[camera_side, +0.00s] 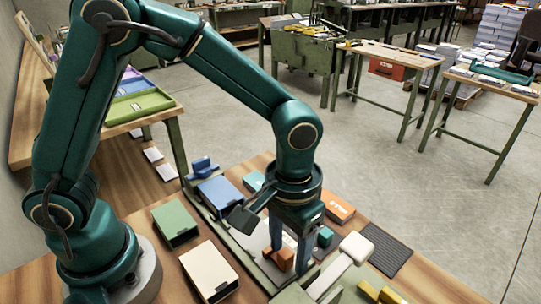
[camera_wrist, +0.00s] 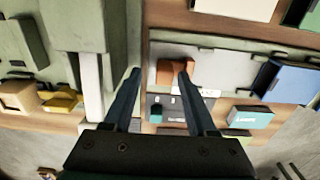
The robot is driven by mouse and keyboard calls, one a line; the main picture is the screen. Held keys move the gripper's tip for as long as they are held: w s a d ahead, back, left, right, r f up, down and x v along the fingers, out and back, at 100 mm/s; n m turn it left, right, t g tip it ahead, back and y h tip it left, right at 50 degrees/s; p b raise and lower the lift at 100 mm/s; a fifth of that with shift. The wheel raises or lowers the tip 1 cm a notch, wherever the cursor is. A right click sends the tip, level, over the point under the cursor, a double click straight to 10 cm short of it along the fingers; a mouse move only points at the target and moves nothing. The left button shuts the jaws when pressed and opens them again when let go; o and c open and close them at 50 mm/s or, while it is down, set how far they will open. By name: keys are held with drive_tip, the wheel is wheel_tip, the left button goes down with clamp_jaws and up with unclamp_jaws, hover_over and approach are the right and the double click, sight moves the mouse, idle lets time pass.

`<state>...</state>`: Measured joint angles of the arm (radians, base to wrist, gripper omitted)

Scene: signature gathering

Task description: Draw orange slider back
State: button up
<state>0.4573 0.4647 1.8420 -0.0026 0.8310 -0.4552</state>
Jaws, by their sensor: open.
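The orange slider (camera_side: 285,259) is a small orange block low on the pale green fixture (camera_side: 258,258) in the side view. In the wrist view the orange slider (camera_wrist: 171,73) lies in front of the fingertips. My gripper (camera_side: 289,262) points down at it with its fingers apart, and the slider shows between them. In the wrist view my gripper (camera_wrist: 159,72) has one fingertip left of the slider and the other overlapping its right part. I cannot tell whether either finger touches it.
A small teal block (camera_side: 325,237) stands right of my gripper. A white bar (camera_side: 340,268) lies at the right. A blue box (camera_side: 220,194), a green box (camera_side: 175,222) and a cream box (camera_side: 209,271) sit to the left. An orange box (camera_side: 338,208) lies behind, near a black ribbed mat (camera_side: 385,250).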

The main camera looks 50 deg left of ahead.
sight(289, 254)
drive_tip(key=shift+r, duration=2.6)
drive_tip(key=shift+w+a+r, duration=0.15)
drive_tip(key=shift+w+r, duration=0.05)
drive_tip(key=s+a+r+n+t, duration=0.1)
drive_tip(key=a+r+n+t, duration=0.15)
drive_tip(key=a+r, duration=0.5)
drive_tip(key=s+a+f+m+t, duration=0.1)
drive_tip(key=s+a+m+t, duration=0.1)
drive_tip(key=s, duration=0.5)
drive_tip(key=shift+a+f+t, duration=0.25)
drive_tip(key=shift+a+t, duration=0.3)
drive_tip(key=shift+a, duration=0.6)
drive_tip(key=shift+m, duration=0.25)
